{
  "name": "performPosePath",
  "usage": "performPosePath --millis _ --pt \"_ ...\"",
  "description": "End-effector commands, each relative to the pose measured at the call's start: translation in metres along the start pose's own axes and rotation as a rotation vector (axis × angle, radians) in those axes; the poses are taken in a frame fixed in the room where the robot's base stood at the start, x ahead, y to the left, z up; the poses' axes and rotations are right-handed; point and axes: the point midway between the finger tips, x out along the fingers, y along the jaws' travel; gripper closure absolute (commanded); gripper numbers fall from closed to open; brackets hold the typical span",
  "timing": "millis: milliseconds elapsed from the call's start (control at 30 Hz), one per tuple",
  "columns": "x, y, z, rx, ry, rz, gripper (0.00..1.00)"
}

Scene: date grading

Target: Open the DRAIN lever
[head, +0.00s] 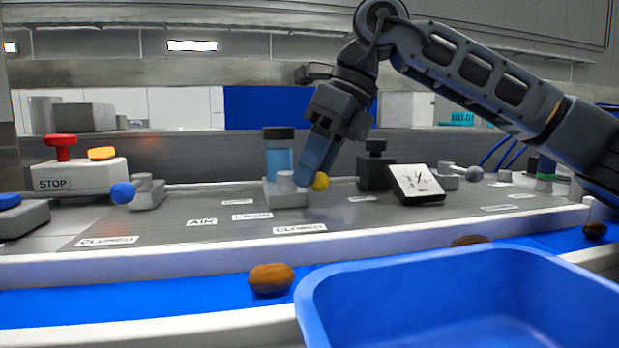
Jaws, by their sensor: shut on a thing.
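A lever with a yellow ball knob (320,182) stands on the grey panel (390,216), with its grey mount (287,196) to its left. My gripper (314,176) reaches down from the upper right, and its fingertips are closed at the yellow knob. The fingers hide part of the knob and the lever's arm. A label below the lever reads CLOSED (300,229). A smaller label (252,216) behind it is too blurred to read surely.
A blue-knobbed lever (123,193) and a STOP box (80,176) stand left. A dial gauge (417,183) and a grey-knobbed lever (474,173) stand right. A blue tray (345,290) and a blue belt (150,303) with dates (271,278) lie in front.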

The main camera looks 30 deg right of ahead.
Motion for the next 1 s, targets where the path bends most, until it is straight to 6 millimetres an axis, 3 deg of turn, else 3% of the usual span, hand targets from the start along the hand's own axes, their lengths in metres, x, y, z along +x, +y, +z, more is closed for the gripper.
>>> performPosePath --millis 500,1000 --pt "-0.002 -0.018 0.007 -0.405 0.093 0.169 1.0" --pt "0.0 -0.025 0.011 -0.584 0.131 0.241 1.0"
